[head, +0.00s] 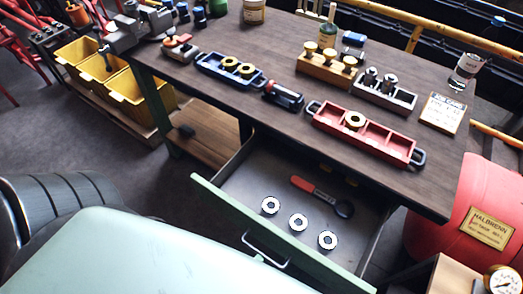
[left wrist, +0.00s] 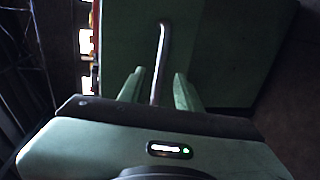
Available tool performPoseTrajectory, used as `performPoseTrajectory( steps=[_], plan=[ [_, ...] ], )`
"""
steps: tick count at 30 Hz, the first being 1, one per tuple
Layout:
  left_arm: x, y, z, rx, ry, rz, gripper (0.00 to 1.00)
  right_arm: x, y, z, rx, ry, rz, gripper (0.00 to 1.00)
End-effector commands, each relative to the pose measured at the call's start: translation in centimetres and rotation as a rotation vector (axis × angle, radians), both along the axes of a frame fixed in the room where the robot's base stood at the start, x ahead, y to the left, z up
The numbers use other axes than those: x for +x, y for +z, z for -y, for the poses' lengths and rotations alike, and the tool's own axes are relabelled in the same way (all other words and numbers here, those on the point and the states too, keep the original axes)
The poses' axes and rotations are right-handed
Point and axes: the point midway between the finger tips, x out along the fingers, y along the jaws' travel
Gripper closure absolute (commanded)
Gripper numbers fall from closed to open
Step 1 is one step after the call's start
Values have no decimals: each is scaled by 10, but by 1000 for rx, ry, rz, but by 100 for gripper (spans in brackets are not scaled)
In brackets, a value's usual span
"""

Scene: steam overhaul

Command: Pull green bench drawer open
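The green bench drawer (head: 225,205) stands pulled out from under the workbench (head: 290,75), its inside in plain sight. Its front carries a metal bar handle (head: 266,252), which also shows in the left wrist view (left wrist: 162,50). In that view my left gripper (left wrist: 158,88) has its two green fingers apart, one on each side of the bar, with gaps visible. The gripper is at the handle. My right gripper is in neither view.
The drawer holds several ring parts (head: 298,222) and a red-handled tool (head: 318,196). Trays and tools cover the bench top. Yellow bins (head: 137,95) stand at left. A red tank (head: 465,215) and a gauge (head: 502,280) stand close at right.

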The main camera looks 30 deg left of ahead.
Motion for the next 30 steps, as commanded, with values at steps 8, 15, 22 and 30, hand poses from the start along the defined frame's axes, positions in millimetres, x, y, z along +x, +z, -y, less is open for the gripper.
performPoseTrajectory(
  steps=[8, 15, 22, 30],
  plan=[
    [-31, 6, -1, 0, -1, 0, 66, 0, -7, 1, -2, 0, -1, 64],
    [-32, 7, -1, 0, -1, 0, 66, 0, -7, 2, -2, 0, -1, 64],
    [-32, 7, -1, -1, -1, 0, 66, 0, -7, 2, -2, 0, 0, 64],
    [-30, -29, 5, 118, -86, -64, 66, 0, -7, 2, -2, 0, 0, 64]
  ],
)
